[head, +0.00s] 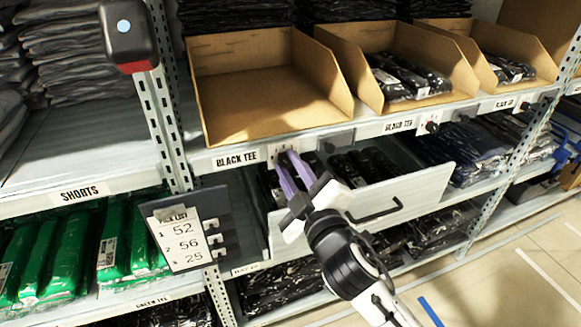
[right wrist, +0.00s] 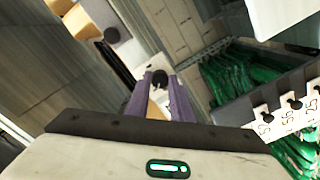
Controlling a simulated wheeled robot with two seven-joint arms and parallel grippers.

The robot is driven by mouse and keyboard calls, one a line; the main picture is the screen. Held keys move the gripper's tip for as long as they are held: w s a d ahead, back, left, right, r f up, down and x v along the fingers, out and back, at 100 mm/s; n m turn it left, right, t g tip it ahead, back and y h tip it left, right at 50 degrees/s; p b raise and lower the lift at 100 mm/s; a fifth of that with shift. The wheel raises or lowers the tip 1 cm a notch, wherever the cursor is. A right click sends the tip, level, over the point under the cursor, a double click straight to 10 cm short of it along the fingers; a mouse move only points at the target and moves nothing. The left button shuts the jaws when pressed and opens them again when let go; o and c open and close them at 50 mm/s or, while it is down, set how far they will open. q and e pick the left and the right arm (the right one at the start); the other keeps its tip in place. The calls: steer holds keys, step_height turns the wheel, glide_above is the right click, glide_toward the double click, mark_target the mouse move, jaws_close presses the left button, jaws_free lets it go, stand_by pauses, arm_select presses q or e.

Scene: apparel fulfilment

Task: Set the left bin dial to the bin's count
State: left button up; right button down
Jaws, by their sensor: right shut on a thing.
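The left bin (head: 235,107) is an open cardboard box on the upper shelf, and its visible floor is bare. Its dial (head: 283,150) sits on a pale plate on the shelf edge, right of a "BLACK TEE" label (head: 237,160). My right gripper (head: 289,160) reaches up to it with purple fingers that cover most of it. In the right wrist view, the dial's dark knob (right wrist: 160,77) shows between the fingertips, and the gripper is shut on it. The dial's setting is too small and covered to read. My left gripper is not in view.
The middle bin (head: 345,59) holds dark packs, with its own dial (head: 432,127) on the edge. An open drawer (head: 425,180) with a black handle juts out beneath my right gripper. A pick-list board (head: 185,236) reading 52, 56, 25 hangs at left.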

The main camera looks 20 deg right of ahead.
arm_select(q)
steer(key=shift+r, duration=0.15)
arm_select(e)
steer(key=shift+r+n+p, duration=0.1)
steer(key=shift+n+p, duration=1.1)
steer(key=shift+n, duration=0.1)
steer(key=n+p, duration=0.2)
steer(key=n, duration=0.1)
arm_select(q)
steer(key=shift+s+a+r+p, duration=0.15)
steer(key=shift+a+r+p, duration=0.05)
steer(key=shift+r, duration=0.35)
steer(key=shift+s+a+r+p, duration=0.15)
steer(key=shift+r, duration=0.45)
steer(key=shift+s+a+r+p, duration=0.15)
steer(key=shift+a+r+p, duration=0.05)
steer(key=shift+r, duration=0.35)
arm_select(e)
steer(key=shift+n, duration=1.1)
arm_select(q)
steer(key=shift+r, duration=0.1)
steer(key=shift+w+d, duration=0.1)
arm_select(e)
steer(key=c, duration=1.5)
jaws_free()
steer(key=shift+c, duration=0.2)
